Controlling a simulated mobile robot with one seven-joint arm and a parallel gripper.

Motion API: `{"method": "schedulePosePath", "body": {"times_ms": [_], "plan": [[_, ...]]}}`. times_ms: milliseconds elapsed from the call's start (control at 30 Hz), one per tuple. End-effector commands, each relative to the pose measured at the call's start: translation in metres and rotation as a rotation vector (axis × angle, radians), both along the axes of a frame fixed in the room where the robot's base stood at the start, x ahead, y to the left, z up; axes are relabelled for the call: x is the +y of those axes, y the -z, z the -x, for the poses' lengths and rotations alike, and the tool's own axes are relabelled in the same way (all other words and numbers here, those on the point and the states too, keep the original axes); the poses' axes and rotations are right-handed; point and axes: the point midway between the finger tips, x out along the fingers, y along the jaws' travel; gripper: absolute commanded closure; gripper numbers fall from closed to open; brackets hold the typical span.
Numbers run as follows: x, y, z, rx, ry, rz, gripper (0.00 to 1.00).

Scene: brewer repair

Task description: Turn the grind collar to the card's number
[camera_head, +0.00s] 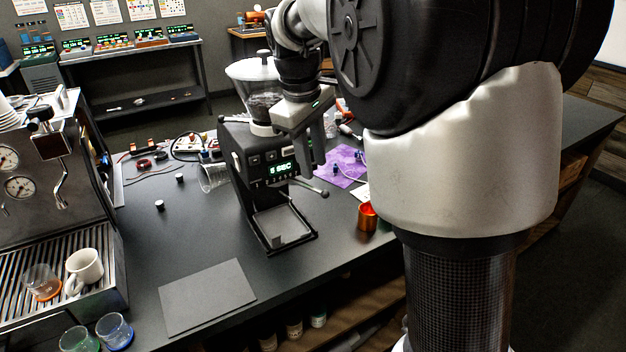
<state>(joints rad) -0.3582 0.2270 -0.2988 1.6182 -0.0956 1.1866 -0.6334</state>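The grinder (237,155) stands on the dark bench, with a clear hopper (254,72) of dark beans on top and a lit green display. The collar zone (262,129) under the hopper shows only in part; no collar number is readable. My gripper (312,160) points down at the grinder's right side, close to the hopper's base. Its fingers are seen nearly edge-on, so their opening and any contact with the collar cannot be told.
An espresso machine (60,180) with cups stands at the left. A dark mat (206,296) lies at the front. Small black knobs and cables lie behind. My arm hides the bench's right part.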

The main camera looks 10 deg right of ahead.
Motion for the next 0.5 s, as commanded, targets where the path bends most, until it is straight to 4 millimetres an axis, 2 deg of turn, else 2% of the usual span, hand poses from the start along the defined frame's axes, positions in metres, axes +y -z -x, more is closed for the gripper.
{"method": "schedulePosePath", "body": {"times_ms": [33, 200, 333, 500], "plan": [[-0.002, 0.013, 0.000, 0.004, 0.001, 0.001, 0.73], [-0.006, 0.041, -0.005, 0.002, 0.001, -0.001, 0.73], [-0.008, 0.054, -0.007, 0.000, 0.002, -0.001, 0.73], [-0.009, 0.060, -0.008, 0.000, 0.001, 0.000, 0.73]]}}
